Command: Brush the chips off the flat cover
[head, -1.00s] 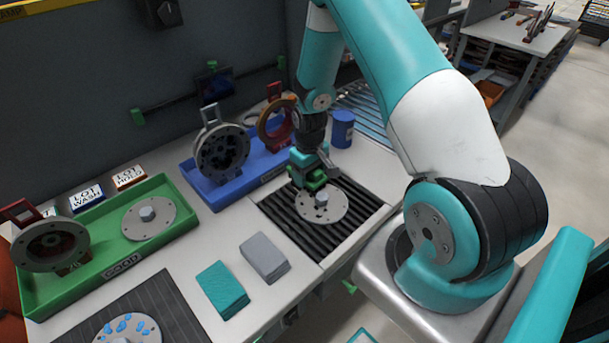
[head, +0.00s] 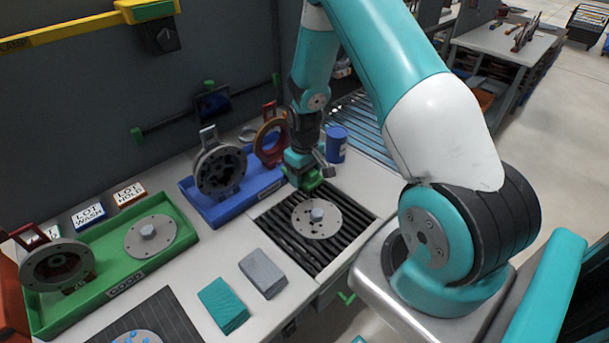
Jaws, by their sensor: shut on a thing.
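The flat cover (head: 332,222), a pale grey disc with a raised hub in the middle, lies on a black ribbed grate (head: 272,234). I can make out no chips on its upper face at this size. My gripper (head: 313,184) is just behind the cover, at the grate's far edge, pointing down. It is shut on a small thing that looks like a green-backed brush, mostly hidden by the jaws. I cannot tell whether the brush touches anything.
A blue tray (head: 222,211) holds two upright ring parts. A green tray (head: 182,238) holds another flat cover and a ring part. Teal (head: 223,303) and grey (head: 263,272) blocks lie in front. A blue can (head: 336,146) stands behind the grate. A drop-spotted cover (head: 142,337) lies front left.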

